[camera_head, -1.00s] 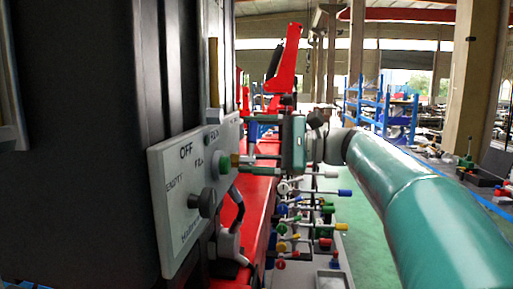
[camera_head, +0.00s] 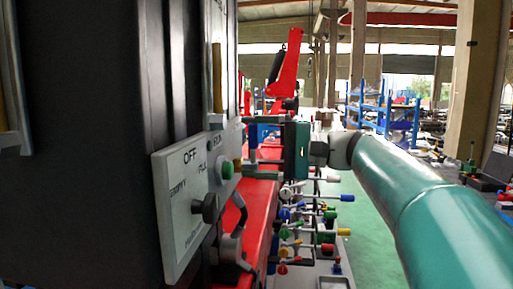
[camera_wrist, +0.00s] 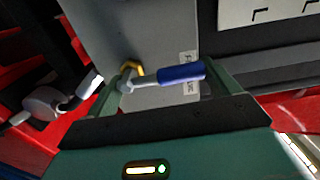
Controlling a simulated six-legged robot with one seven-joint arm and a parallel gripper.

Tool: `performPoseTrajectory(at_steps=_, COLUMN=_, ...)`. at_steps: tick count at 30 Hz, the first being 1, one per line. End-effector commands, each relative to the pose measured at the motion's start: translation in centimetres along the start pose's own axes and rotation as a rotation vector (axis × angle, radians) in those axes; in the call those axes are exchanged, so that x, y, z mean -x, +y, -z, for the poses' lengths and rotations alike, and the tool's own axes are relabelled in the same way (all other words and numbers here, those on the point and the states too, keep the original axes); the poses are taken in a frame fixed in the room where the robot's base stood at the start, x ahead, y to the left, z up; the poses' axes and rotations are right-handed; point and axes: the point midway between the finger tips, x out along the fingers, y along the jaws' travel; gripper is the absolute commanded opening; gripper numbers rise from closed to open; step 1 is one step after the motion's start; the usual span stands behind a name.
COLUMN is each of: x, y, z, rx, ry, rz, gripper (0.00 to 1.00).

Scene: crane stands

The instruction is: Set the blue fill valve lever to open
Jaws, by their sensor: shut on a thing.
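The fill valve lever has a blue handle (camera_wrist: 182,73) on a silver stem, with a brass-coloured fitting at its other end. In the wrist view the handle lies nearly level across the space between my green fingers. My gripper (camera_wrist: 166,76) is shut on the lever. In the head view my gripper (camera_head: 254,147) reaches left to the side of the machine, and a blue part (camera_head: 253,135) shows between its fingers. A printed label (camera_wrist: 189,72) behind the handle is partly hidden, so its words cannot be read.
A grey control panel (camera_head: 178,242) with a black knob (camera_head: 209,208) and a green button (camera_head: 227,170) stands close at left. Several coloured levers (camera_head: 305,225) lie below my gripper. A red crane arm (camera_head: 287,62) rises behind.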

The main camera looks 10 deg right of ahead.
Motion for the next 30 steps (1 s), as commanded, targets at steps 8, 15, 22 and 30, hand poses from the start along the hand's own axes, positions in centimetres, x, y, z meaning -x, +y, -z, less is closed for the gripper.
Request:
performPoseTrajectory(at_steps=8, x=0.0, y=0.0, z=-0.1, rx=0.008, ry=-0.002, rz=-0.001, gripper=0.47)
performPoseTrajectory(at_steps=15, x=0.0, y=0.0, z=-0.1, rx=0.007, ry=-0.002, rz=-0.001, gripper=1.00)
performPoseTrajectory(at_steps=22, x=0.3, y=0.0, z=0.0, rx=0.006, ry=0.000, rz=-0.001, gripper=1.00)
performPoseTrajectory(at_steps=30, x=4.4, y=0.0, z=0.1, rx=0.005, ry=0.003, rz=-0.001, gripper=1.00)
